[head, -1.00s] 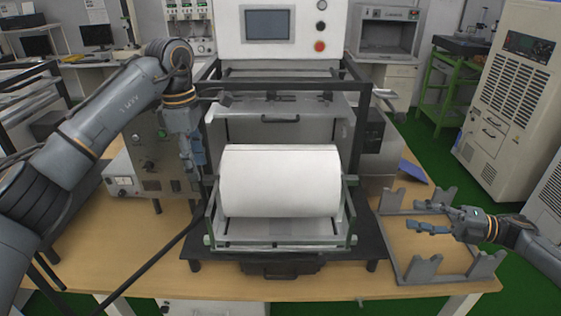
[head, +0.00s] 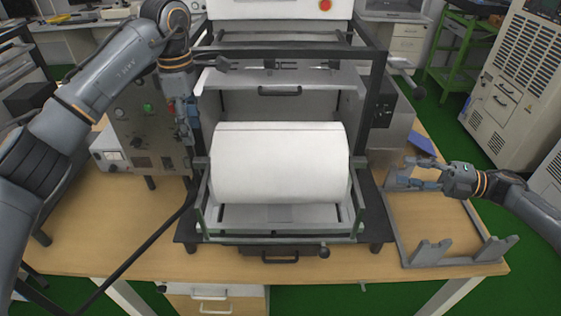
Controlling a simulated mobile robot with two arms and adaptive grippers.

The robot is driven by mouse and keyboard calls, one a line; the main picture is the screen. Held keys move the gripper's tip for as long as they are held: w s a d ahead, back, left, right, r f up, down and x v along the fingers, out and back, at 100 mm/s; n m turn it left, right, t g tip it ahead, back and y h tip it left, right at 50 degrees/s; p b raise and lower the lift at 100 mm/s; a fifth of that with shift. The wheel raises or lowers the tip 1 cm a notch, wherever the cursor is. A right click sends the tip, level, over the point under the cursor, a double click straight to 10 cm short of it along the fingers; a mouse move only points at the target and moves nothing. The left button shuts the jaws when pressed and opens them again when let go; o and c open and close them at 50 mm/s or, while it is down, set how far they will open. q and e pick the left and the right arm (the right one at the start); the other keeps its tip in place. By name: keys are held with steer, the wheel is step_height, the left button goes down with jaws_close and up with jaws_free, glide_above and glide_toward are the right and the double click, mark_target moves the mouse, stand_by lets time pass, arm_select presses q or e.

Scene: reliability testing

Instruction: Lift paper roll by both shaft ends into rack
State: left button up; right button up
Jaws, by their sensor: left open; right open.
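A large white paper roll (head: 280,163) lies level in the front cradle of the machine (head: 283,220). Its shaft ends are hard to make out at the two sides. My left gripper (head: 188,138) points down beside the roll's left side, apart from it, with its fingers open. My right gripper (head: 408,178) is open and empty, pointing left, to the right of the roll and over the rack. The grey rack (head: 458,252) with upright notched holders lies on the table's right side, with nothing in it.
The machine's dark frame posts (head: 372,105) rise behind and beside the roll. A control box (head: 150,138) stands at left behind my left arm. A blue item (head: 424,144) lies behind the rack. The wooden table's (head: 90,230) front left is mostly clear.

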mark_target(198, 158)
arm_select(q)
step_height(198, 158, down, 10)
steer(key=shift+a+f, duration=0.1)
steer(key=shift+f, duration=0.15)
arm_select(e)
steer(key=x, duration=1)
steer(key=shift+a, duration=0.4)
arm_select(q)
steer(key=shift+s+f, duration=0.1)
steer(key=shift+s, duration=0.05)
arm_select(e)
steer(key=shift+a+r, duration=0.1)
steer(key=shift+a, duration=0.05)
steer(key=shift+s, duration=0.1)
arm_select(q)
jaws_close()
arm_select(e)
jaws_close()
arm_select(q)
steer(key=shift+r, duration=0.2)
arm_select(e)
steer(key=shift+r, duration=0.15)
